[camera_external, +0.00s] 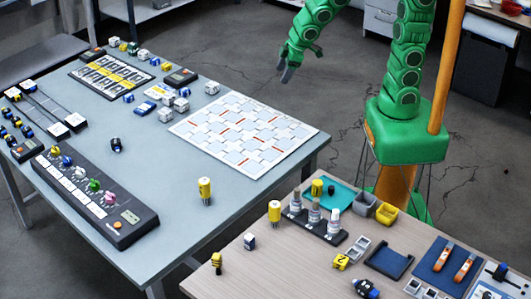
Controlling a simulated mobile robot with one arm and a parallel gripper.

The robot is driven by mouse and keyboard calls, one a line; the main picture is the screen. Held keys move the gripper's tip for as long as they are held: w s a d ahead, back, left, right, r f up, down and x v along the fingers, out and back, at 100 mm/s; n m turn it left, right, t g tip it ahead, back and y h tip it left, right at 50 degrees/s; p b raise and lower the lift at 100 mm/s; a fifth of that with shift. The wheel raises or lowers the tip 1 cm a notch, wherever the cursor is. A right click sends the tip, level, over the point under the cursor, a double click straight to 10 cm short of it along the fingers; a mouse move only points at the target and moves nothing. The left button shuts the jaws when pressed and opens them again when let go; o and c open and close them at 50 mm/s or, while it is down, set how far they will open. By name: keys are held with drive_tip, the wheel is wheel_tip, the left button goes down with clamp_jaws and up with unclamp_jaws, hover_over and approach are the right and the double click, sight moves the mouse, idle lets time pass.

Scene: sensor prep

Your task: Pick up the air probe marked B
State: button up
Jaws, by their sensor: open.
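My green arm reaches in at the top, and my gripper (287,73) hangs open and empty over the floor beyond the grey table, pointing down. No letter B is readable at this size, so I cannot tell which thing is the air probe marked B. Candidate yellow-topped pieces stand upright: one on the grey table's near right part (205,188), one on the wooden table's left side (274,211), and one behind the bottle rack (316,187). A smaller yellow and black piece (216,261) stands at the wooden table's left edge. My gripper is far from all of them.
The grey table (175,225) carries a patterned white board (243,130), a black strip of coloured knobs (92,195) and several small blocks. A gap separates the tables.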

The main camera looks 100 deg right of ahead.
drive_tip(key=w+a+f+n+t+y, duration=0.1)
drive_tip(key=w+a+f+t, duration=0.15)
drive_tip(key=w, duration=0.35)
drive_tip(key=w+a+f+n+t, duration=0.1)
drive_tip(key=w+a, duration=0.2)
drive_tip(key=w, duration=0.4)
drive_tip(key=n+t+y, duration=0.3)
drive_tip(key=n+y, duration=0.2)
drive_tip(key=y, duration=0.6)
approach(200, 187)
drive_tip(key=w+a, duration=0.1)
drive_tip(key=a, duration=0.1)
drive_tip(key=shift+d+f+x, duration=0.1)
drive_tip(key=shift+f+x, duration=0.05)
drive_tip(key=shift+x, duration=1.5)
drive_tip(key=shift+d+f+x, duration=0.15)
drive_tip(key=shift+x, duration=1.5)
drive_tip(key=shift+w+a+f, duration=0.15)
drive_tip(key=shift+w+a, duration=0.3)
drive_tip(key=shift+w, duration=0.1)
